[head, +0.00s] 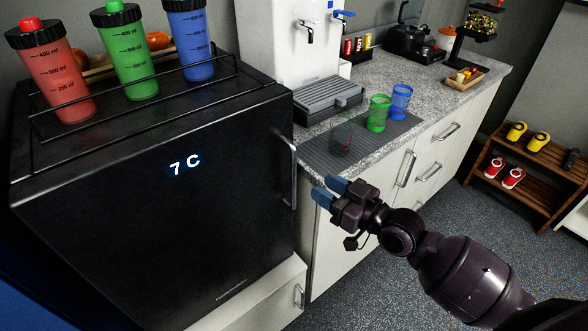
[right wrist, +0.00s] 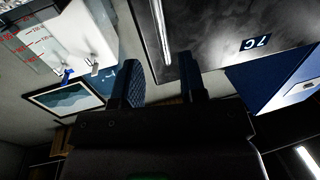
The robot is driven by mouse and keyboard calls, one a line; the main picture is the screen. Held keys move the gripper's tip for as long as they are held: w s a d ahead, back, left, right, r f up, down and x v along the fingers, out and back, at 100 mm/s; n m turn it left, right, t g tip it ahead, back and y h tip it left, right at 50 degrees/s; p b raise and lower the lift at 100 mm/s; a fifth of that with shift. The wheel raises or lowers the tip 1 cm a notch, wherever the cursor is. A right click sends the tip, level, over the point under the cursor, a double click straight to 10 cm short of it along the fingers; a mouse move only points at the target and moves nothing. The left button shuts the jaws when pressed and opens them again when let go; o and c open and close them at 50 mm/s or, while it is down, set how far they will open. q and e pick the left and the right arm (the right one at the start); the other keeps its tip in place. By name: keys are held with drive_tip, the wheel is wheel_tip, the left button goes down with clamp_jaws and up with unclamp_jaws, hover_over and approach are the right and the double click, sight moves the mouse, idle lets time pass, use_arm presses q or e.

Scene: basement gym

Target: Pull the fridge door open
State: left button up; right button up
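The black fridge (head: 150,215) stands at the left in the head view, with a lit "7 C" display on its front. Its door looks shut. The upright metal handle (head: 291,175) is at the door's right edge. My right gripper (head: 327,189) has blue fingertips and is just right of the handle, apart from it. In the right wrist view the two fingers are spread with nothing between them, and the handle (right wrist: 161,32) shows beyond the gap between the tips. My left gripper is not in view.
Red (head: 56,75), green (head: 128,55) and blue (head: 190,45) bottles stand on the fridge's railed top. A counter (head: 440,105) right of the fridge holds a dispenser (head: 290,50) and cups. A wooden shoe rack (head: 528,182) is far right. Floor (head: 480,230) before the cabinets is clear.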

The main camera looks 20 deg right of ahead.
drive_tip(key=x, duration=0.9)
drive_tip(key=shift+a, duration=0.1)
drive_tip(key=shift+c, duration=0.3)
clamp_jaws()
